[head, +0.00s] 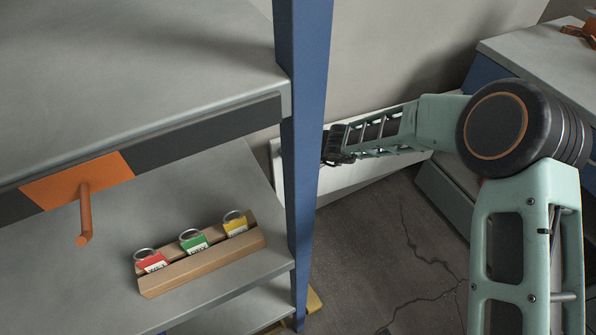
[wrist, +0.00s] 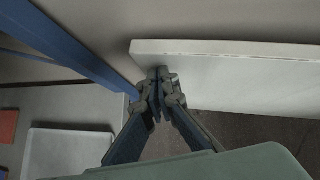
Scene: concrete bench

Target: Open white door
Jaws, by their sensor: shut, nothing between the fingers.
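The white door (head: 350,178) is a flat white panel in the head view, standing beyond the blue post and low behind my gripper. The post hides part of it. In the wrist view the white door (wrist: 240,78) runs from the middle to the right edge, its top edge and left end showing. No handle shows on it. My gripper (head: 333,152) is at the door, just right of the post. In the wrist view my gripper (wrist: 160,88) has its fingertips together and empty, over the door's left end. I cannot tell whether they touch it.
A grey shelf unit with a blue post (head: 305,130) stands close on the left. Its shelf carries a cardboard holder (head: 205,265) with several coloured tags, and an orange bracket with a peg (head: 84,205) sticks out. Cracked dark floor (head: 385,255) lies open; a grey bench (head: 545,60) stands right.

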